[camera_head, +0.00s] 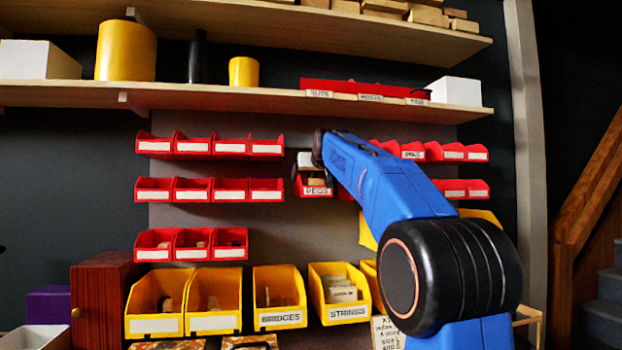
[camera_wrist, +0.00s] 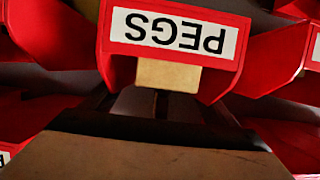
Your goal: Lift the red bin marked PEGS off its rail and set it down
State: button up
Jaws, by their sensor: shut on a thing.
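The red bin marked PEGS (camera_head: 317,191) is on the back panel, roughly level with the middle row of red bins. In the wrist view the front of the PEGS bin (camera_wrist: 118,52) fills the upper middle, its label upside down, with a tan piece (camera_wrist: 168,75) at its edge. My arm hides the space just right of the bin. Whether the bin's back touches the rail is hidden.
Rows of red bins (camera_head: 212,189) hang to the left, and more red bins (camera_head: 460,153) to the right. Yellow bins, including STRINGS (camera_head: 340,312) and BRIDGES (camera_head: 281,318), stand below. A wooden shelf (camera_head: 250,98) runs above. Grey panel is clear just below the PEGS bin.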

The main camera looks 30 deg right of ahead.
jog(key=shift+s+a, duration=0.2)
jog(key=shift+s, duration=0.5)
jog(key=shift+s+a, duration=0.2)
jog(key=shift+s, duration=0.5)
dwell(1.2)
jog(key=s+a, duration=0.2)
jog(key=s, duration=0.6)
jog(key=s+a, duration=0.2)
jog(key=s, duration=0.6)
jog(key=shift+a, duration=0.3)
dwell(1.7)
jog(key=shift+s, duration=0.1)
dwell(0.5)
